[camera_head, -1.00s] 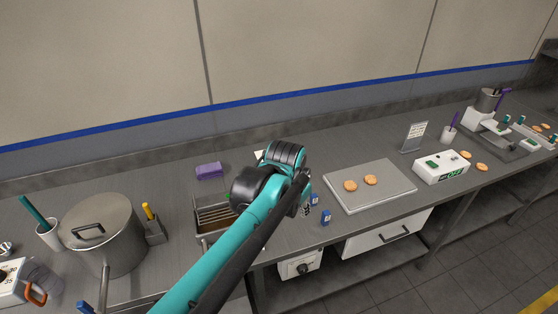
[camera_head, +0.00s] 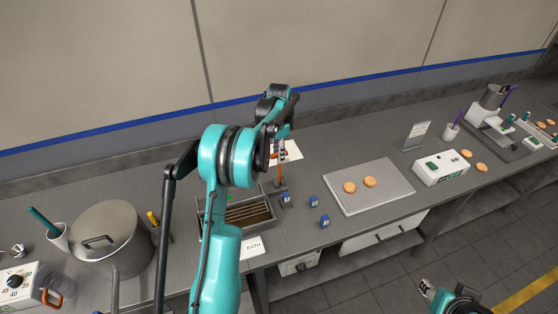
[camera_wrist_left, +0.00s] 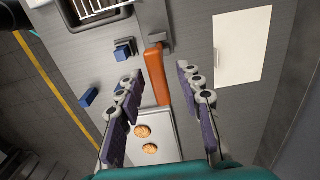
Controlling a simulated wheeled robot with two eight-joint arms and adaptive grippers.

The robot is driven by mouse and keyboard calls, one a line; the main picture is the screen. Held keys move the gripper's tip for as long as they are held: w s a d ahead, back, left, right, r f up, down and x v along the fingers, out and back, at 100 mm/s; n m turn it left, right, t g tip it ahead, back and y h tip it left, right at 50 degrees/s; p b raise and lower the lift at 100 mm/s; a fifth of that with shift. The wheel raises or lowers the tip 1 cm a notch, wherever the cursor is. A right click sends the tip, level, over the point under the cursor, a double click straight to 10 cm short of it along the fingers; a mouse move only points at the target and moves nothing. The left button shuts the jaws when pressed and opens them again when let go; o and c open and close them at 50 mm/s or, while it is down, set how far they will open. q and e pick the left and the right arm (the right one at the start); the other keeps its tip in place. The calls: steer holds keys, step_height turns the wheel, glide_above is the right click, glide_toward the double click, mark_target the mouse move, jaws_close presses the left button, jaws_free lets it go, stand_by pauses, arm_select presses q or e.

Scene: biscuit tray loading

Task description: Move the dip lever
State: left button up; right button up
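The dip lever shows in the left wrist view as an orange handle (camera_wrist_left: 158,78) on a grey mount, reaching between my left fingers. In the head view a slim part of the lever (camera_head: 279,172) stands at the right end of the bath (camera_head: 246,205). My left gripper (camera_wrist_left: 161,108) is open, one finger on each side of the handle, with gaps showing. In the head view the left gripper (camera_head: 280,147) is above the lever, partly hidden by my wrist. My right gripper (camera_head: 427,287) is low at the bottom right, away from the counter; its opening is unclear.
A tray (camera_head: 345,203) with two biscuits lies right of the lever. A white sheet (camera_head: 291,151) lies behind the lever. A lidded pot (camera_head: 105,240) stands left. A white control box (camera_head: 441,168) stands beyond the tray.

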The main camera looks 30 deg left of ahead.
mark_target(279, 169)
arm_select(q)
steer(key=shift+f, duration=2.4)
jaws_close()
